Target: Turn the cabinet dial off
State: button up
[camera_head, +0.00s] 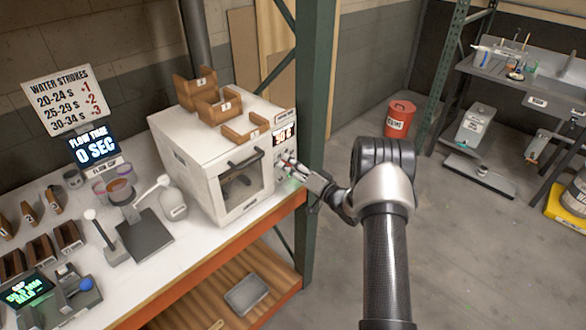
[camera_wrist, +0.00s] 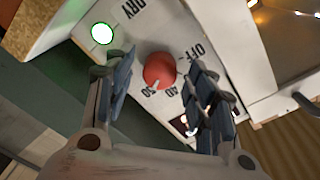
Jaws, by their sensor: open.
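The white cabinet (camera_head: 215,160) stands at the right end of the workbench, with a dark window in its door and a lit display (camera_head: 284,136) on its front panel. In the wrist view the red dial (camera_wrist: 159,70) sits on the panel among the markings OFF, 40, 50 and DRY. The dial's pale pointer mark points down, near the 40 and 50 markings, not at OFF. A round green light (camera_wrist: 102,33) glows beside DRY. My gripper (camera_wrist: 165,95) is open, its fingers either side of the dial in the picture; contact cannot be told. It also shows at the cabinet's panel in the head view (camera_head: 296,170).
Wooden numbered trays (camera_head: 215,100) sit on top of the cabinet. A green rack post (camera_head: 316,130) stands just behind my gripper. Scales and cups (camera_head: 118,188) are on the bench to the left.

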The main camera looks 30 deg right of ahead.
jog(key=shift+c, duration=0.6)
jog(key=c, duration=1)
jog(key=shift+o, duration=0.2)
